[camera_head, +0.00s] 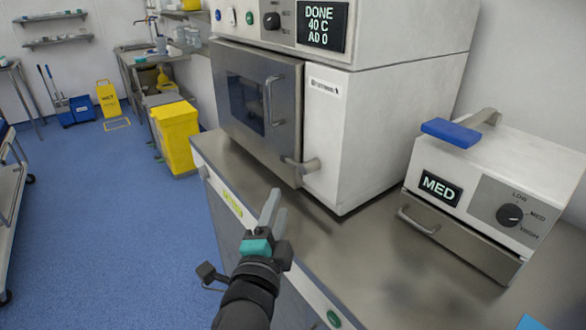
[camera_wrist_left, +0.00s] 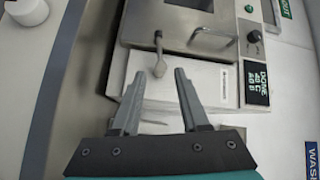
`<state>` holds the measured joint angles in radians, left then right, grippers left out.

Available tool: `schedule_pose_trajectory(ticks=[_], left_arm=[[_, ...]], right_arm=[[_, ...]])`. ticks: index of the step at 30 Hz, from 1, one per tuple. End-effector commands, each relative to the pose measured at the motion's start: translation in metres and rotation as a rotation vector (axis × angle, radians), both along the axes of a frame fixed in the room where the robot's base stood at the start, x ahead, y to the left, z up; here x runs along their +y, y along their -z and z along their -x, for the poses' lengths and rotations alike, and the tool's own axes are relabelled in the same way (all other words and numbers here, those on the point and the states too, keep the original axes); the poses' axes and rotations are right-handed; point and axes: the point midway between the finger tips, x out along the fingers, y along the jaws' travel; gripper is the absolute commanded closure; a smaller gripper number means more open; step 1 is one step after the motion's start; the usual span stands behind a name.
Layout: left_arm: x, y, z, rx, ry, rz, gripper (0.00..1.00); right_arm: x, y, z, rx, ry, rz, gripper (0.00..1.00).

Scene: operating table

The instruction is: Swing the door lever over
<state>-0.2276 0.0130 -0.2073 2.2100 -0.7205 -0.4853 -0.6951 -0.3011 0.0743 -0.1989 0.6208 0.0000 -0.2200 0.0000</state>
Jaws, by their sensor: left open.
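The door lever (camera_head: 300,168) is a grey metal handle low on the front of the large white machine (camera_head: 365,125), at the right edge of its closed steel door (camera_head: 240,90). In the left wrist view the lever (camera_wrist_left: 158,45) appears as a short bar with a rounded end, seen just beyond and between my fingertips. My left gripper (camera_head: 275,203) is open and empty, in front of and below the lever, apart from it. Its two fingers (camera_wrist_left: 160,74) also show in the left wrist view. My right gripper is not in view.
The machine's display (camera_head: 323,25) reads DONE, 40 C, AD 0. A smaller white device (camera_head: 490,190) with a blue-gripped handle (camera_head: 451,133) stands to the right on the steel counter (camera_head: 345,250). A yellow bin (camera_head: 176,137) and open blue floor lie left.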

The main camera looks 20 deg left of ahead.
Motion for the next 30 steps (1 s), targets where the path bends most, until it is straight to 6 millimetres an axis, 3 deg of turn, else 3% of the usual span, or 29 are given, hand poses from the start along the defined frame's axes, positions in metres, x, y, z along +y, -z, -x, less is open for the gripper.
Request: schedule_pose_trajectory(ticks=[11,21,30], left_arm=[[0.007,-0.001,-0.056,-0.001,0.000,0.000,0.55],[0.012,-0.002,-0.106,0.000,0.000,0.001,0.55],[0.015,-0.002,-0.132,0.002,0.000,0.002,0.55]], right_arm=[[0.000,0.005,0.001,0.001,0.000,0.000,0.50],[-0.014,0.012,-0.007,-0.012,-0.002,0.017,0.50],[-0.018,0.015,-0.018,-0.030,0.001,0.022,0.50]])
